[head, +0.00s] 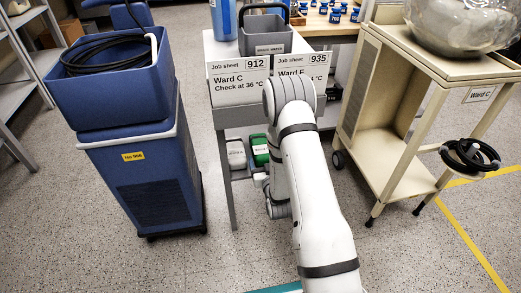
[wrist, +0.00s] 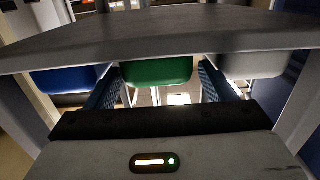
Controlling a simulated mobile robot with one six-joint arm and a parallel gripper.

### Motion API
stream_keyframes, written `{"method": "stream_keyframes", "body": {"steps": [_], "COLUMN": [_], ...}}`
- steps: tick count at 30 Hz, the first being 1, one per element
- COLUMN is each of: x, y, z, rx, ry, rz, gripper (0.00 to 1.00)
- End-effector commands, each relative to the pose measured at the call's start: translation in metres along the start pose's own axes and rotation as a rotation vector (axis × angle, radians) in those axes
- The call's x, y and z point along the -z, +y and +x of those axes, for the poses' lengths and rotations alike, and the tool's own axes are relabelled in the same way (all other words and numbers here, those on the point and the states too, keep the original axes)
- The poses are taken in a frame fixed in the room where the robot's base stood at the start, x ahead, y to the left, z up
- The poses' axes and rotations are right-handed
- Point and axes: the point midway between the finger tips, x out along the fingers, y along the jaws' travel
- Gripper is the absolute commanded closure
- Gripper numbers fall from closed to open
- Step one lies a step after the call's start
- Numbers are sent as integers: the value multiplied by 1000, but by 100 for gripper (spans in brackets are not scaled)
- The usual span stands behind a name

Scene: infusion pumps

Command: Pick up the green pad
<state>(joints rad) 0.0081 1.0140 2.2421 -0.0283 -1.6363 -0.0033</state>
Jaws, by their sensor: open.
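The green pad (wrist: 157,70) shows in the wrist view as a rounded green block below a grey edge, which covers its upper part. In the head view the green piece (head: 260,152) sits on the lower level of the grey cart, partly hidden by my arm. My gripper (wrist: 160,86) is open, with one blue textured finger on each side of the green pad in the wrist view. Nothing is clearly held, and I cannot tell whether the fingers touch it. In the head view my arm hides most of the gripper.
A blue block (wrist: 65,78) and a pale grey block (wrist: 255,65) flank the green one. The grey cart's top (head: 225,88) overhangs them and carries a grey bin (head: 265,38) and job sheets. A blue cabinet (head: 140,170) stands left, a beige cart (head: 400,130) right.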

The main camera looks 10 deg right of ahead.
Motion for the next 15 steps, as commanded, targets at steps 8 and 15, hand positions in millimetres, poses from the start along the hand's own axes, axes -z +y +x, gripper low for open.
{"method": "stream_keyframes", "body": {"steps": [8,15], "x": [-2,1], "y": [5,7], "z": [40,51], "rx": [-13,-15], "ry": [3,-1], "rz": [1,1], "gripper": [24,24]}}
